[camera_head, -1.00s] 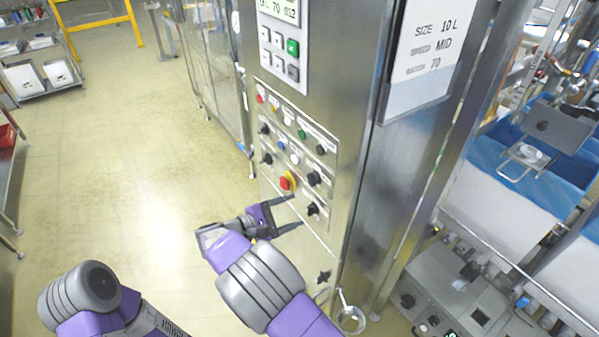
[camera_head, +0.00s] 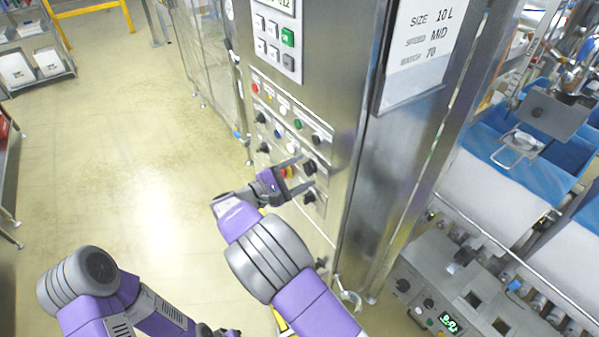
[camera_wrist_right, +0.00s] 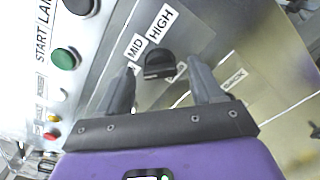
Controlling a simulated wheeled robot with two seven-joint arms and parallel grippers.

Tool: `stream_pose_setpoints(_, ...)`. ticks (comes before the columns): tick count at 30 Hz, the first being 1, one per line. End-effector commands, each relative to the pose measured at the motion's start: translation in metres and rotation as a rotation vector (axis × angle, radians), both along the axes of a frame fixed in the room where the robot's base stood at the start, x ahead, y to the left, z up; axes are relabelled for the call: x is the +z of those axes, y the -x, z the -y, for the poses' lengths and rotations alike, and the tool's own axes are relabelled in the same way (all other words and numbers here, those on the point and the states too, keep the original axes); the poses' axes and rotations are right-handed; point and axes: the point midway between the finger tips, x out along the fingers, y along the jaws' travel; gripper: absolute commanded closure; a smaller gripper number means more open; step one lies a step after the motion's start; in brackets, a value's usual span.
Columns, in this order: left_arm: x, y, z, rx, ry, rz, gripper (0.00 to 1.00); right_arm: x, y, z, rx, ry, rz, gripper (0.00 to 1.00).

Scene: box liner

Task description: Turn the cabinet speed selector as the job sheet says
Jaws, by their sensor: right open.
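The job sheet (camera_head: 420,45) on the cabinet's side face reads SIZE 10 L, SPEED MID, BATCH 70; its middle label is slightly blurred. A black selector knob (camera_head: 310,167) sits on the cabinet's control panel. My right gripper (camera_head: 305,171) is open, its fingers pointing at this knob. In the right wrist view the knob (camera_wrist_right: 159,65) lies between and just beyond the fingertips, with MID and HIGH labels beside it; I cannot tell contact or where its pointer stands. My left gripper (camera_head: 218,332) shows only partly at the bottom edge, its jaws unclear.
Another black knob (camera_head: 309,197) is just below the selector. A red and yellow stop button (camera_head: 287,172) is partly hidden by my right gripper. A green button (camera_wrist_right: 64,59) shows in the wrist view. A keypad (camera_head: 276,42) is above.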

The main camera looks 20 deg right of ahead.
Motion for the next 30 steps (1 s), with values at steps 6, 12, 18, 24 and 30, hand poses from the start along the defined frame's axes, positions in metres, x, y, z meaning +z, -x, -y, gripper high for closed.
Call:
stream_pose_setpoints(6,0.000,0.000,0.000,0.000,0.000,0.000,1.00,0.000,0.000,0.000,0.000,0.000,0.000,0.51)
stream_pose_setpoints(12,0.000,0.000,0.000,0.000,0.000,0.000,1.00,0.000,0.000,0.000,0.001,-0.001,0.000,0.82)
stream_pose_setpoints(18,-0.001,0.000,0.000,0.000,0.000,0.000,1.00,0.000,0.000,-0.001,0.001,-0.003,0.005,0.90)
stream_pose_setpoints(24,-0.010,0.000,0.000,0.000,0.000,0.000,1.00,-0.002,0.000,-0.001,0.001,-0.022,0.057,0.90)
stream_pose_setpoints(30,-0.029,0.000,0.000,0.000,0.000,0.000,1.00,-0.004,0.000,-0.001,0.001,-0.065,0.176,0.90)
